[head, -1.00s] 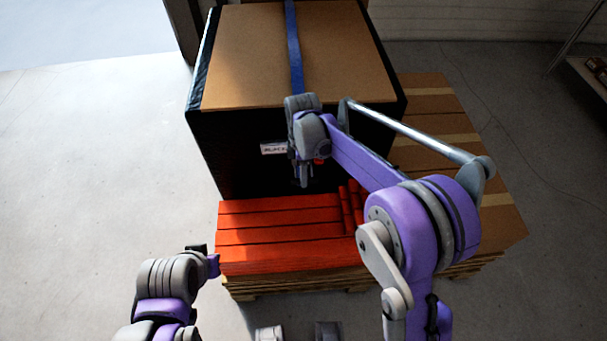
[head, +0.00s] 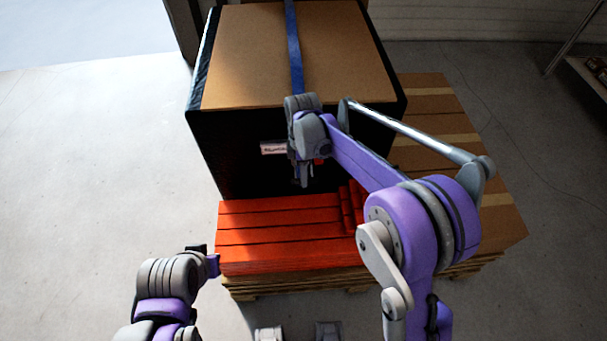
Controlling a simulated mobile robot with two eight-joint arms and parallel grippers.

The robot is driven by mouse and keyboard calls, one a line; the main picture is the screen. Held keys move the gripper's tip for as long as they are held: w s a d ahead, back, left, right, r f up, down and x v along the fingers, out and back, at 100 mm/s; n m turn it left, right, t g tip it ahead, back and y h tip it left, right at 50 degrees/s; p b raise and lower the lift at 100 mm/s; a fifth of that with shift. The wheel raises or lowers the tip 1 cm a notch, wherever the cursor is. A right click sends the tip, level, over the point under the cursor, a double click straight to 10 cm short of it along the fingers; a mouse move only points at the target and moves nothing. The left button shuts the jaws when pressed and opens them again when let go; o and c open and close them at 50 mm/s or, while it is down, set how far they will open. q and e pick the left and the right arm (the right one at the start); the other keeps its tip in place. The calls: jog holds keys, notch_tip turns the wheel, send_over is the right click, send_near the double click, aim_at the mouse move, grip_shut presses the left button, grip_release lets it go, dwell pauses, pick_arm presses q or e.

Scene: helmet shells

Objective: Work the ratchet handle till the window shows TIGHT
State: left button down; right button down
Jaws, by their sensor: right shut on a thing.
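A tall dark-sided load with a brown board top (head: 300,55) stands on a pallet, with a blue strap (head: 294,50) over it. A small pale window (head: 273,148) shows on its front. Its lettering is too blurred to read surely, and its right end is next to my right gripper. My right gripper (head: 302,181) points down in front of the load, shut on the ratchet handle, which is mostly hidden behind the gripper and wrist. A bit of red (head: 320,161) shows beside it. My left gripper (head: 210,262) is low at the left, away from the load; its fingers are unclear.
Red slatted pieces (head: 280,255) lie in front of the load, below my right gripper. Brown cartons (head: 435,125) with pale tape lie to the right. A shelf (head: 590,75) stands at the far right. The grey floor at the left is clear.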

jog(key=shift+f, duration=0.1)
dwell(0.3)
jog(key=shift+w+f+t+b, duration=0.2)
jog(key=shift+f+t+b, duration=0.8)
jog(key=shift+f+t, duration=0.1)
jog(key=shift+w+f+t+b, duration=0.7)
jog(key=shift+f+t+b, duration=0.25)
jog(key=shift+f, duration=0.1)
jog(key=shift+w+f+t+b, duration=0.7)
jog(key=shift+f+t+b, duration=0.15)
jog(key=shift+f+b, duration=0.15)
jog(key=c, duration=0.7)
grip_release()
jog(key=shift+c, duration=0.2)
